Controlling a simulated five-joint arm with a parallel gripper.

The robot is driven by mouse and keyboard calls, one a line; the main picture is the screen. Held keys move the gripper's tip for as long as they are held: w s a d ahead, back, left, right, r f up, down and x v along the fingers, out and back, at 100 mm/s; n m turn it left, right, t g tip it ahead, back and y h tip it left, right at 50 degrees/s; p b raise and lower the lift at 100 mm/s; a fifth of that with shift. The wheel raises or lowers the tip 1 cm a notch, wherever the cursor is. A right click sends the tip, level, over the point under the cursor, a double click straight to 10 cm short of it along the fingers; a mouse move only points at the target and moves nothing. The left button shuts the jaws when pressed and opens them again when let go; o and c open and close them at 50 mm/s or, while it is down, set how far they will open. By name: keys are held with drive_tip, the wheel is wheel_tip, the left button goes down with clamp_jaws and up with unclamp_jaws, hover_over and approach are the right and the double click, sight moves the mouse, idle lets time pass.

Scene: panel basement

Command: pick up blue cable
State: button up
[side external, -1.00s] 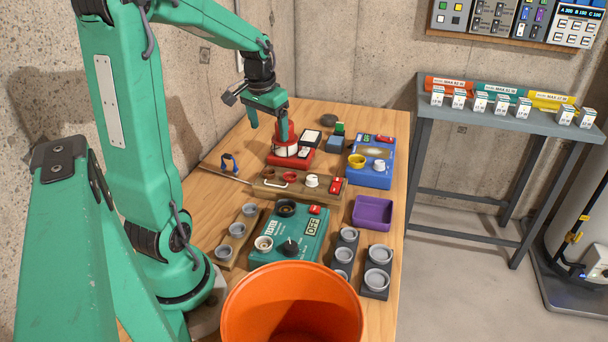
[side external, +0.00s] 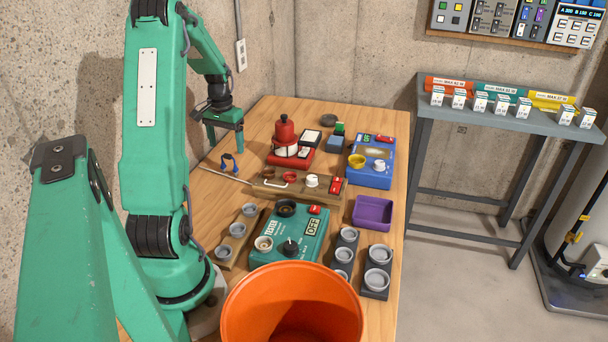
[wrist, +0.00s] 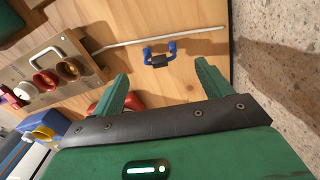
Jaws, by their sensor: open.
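The blue cable (side external: 229,162) is a short curved piece lying on the wooden table near its left edge. In the wrist view the blue cable (wrist: 173,47) has a dark middle part and lies beside a thin pale rod. My green gripper (side external: 226,140) is open and empty, above the table close to the cable. In the wrist view my gripper (wrist: 162,75) has its fingers spread, with the cable just ahead of the gap between them. The cable is not between the fingertips in that picture.
The thin rod (wrist: 190,33) runs past the cable. The concrete wall (wrist: 280,70) is close to the table edge. An orange bin (side external: 250,305) stands in front.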

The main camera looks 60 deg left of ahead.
sight(228, 156)
drive_tip(key=shift+f, duration=1.15)
drive_tip(key=shift+s+f, duration=0.1)
drive_tip(key=shift+f, duration=2.5)
drive_tip(key=c, duration=1.1)
